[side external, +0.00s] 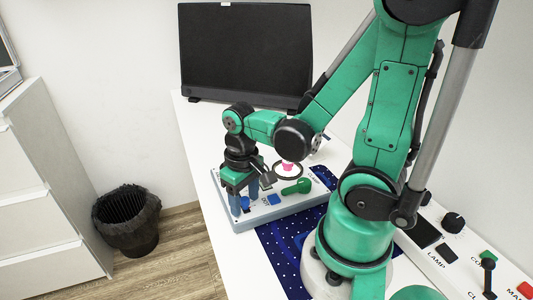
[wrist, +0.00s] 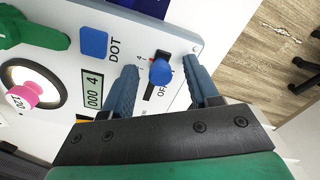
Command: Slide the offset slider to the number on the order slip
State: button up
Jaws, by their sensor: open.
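The offset slider has a round blue knob (wrist: 161,71) in a short slot on a pale control panel (wrist: 197,38). In the wrist view a small "4" is printed beside the slot, and a label starting "OF" is partly covered. My gripper (wrist: 159,66) is open, with one blue finger on each side of the knob. I cannot tell whether either finger touches it. In the side view my gripper (side external: 242,203) is low over the panel's left end. A small display (wrist: 93,91) reads "000 4". I cannot make out an order slip in either view.
A monitor (side external: 246,52) stands behind. Another control panel (side external: 462,243) is at right. A bin (side external: 127,218) stands on the floor.

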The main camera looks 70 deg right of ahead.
aim_at(244, 198)
jog(key=shift+r, duration=3)
jog(key=w+a+r+n+t, duration=0.3)
jog(key=w+a+r+t, duration=0.1)
jog(key=t, duration=0.3)
jog(key=shift+w, duration=0.85)
jog(key=shift+a, duration=0.1)
